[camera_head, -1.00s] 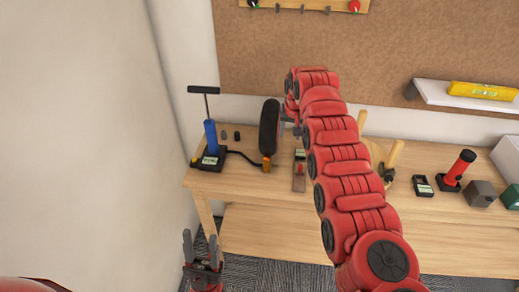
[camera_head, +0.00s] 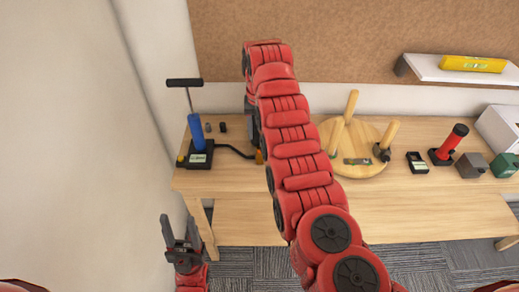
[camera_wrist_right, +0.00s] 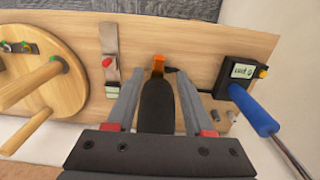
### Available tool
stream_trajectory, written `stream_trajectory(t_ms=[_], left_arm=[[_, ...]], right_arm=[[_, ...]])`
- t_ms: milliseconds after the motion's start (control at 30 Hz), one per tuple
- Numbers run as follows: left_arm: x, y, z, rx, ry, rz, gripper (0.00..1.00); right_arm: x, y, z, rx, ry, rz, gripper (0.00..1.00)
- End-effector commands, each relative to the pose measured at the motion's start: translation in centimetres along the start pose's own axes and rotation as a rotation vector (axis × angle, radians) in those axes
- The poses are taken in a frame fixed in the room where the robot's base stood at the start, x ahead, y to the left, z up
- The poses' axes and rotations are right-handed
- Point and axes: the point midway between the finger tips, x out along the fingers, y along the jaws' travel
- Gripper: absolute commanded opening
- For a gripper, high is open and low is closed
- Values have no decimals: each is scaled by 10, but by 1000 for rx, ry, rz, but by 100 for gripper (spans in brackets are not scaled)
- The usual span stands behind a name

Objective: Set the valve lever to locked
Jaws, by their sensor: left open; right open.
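The orange lever piece (camera_wrist_right: 158,62) sits at the end of the black hose, by the black wheel-like object (camera_wrist_right: 157,108). In the head view only a bit of the orange piece (camera_head: 260,157) shows; my right arm hides the black object. My right gripper (camera_wrist_right: 159,76) is open, its fingers on either side of the black object, tips near the orange piece. I cannot tell whether they touch. The blue pump (camera_head: 196,132) stands on the table's left end, its hose running to the orange piece. My left gripper (camera_head: 179,226) is open and empty, low before the table's left end.
A strip-like device (camera_wrist_right: 111,62) lies beside the black object. A white shelf (camera_head: 430,70) is on the back wall.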

Motion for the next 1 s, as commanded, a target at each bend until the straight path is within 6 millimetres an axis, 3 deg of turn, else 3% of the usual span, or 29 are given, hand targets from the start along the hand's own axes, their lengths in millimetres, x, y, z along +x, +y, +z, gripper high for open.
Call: stream_trajectory(t_ms=[200, 400, 867, 1000], left_arm=[[22, -1, -4, 0, 0, 0, 50], [27, -1, -5, 0, 0, 0, 50], [29, -1, -5, 0, 0, 0, 50], [29, -1, -5, 0, 0, 0, 50]], right_arm=[[46, 1, 1, 0, -4, 2, 52], [78, 1, 0, 2, -1, 0, 52], [90, 0, -1, 1, 4, -1, 52], [90, 0, -1, 1, 4, -1, 27]])
